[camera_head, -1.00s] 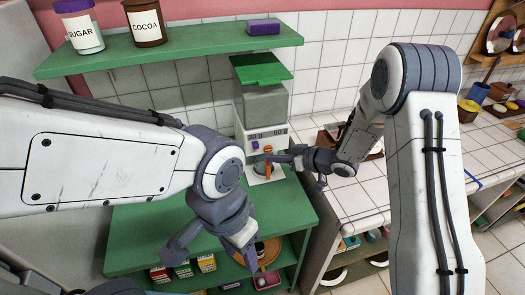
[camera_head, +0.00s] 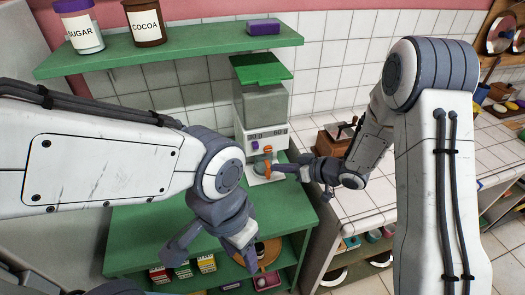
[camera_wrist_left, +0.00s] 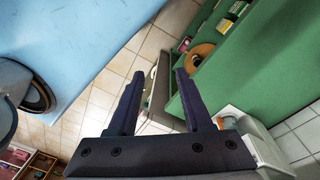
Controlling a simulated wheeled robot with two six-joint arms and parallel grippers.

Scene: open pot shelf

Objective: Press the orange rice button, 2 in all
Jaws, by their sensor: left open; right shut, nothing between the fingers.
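The rice dispenser (camera_head: 262,105), a grey box with a green lid, stands on the green shelf unit against the tiled wall. Its white front has two labels, a purple button (camera_head: 254,145) and the small orange button (camera_head: 267,149). An orange upright part shows just below, partly behind my right gripper. My right gripper (camera_head: 277,168) is shut and empty, its tip a little below and right of the orange button. It looks apart from the button, though depth is hard to judge. My left gripper (camera_head: 211,262) is open and empty, low in front of the shelf; its fingers also show in the left wrist view (camera_wrist_left: 158,75).
The green upper shelf (camera_head: 180,52) holds a sugar jar (camera_head: 80,27), a cocoa jar (camera_head: 145,22) and a purple box (camera_head: 263,27). Small boxes and a round wooden item sit on the lower shelf. A white tiled counter (camera_head: 365,205) with a wooden grinder-like box is at right.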

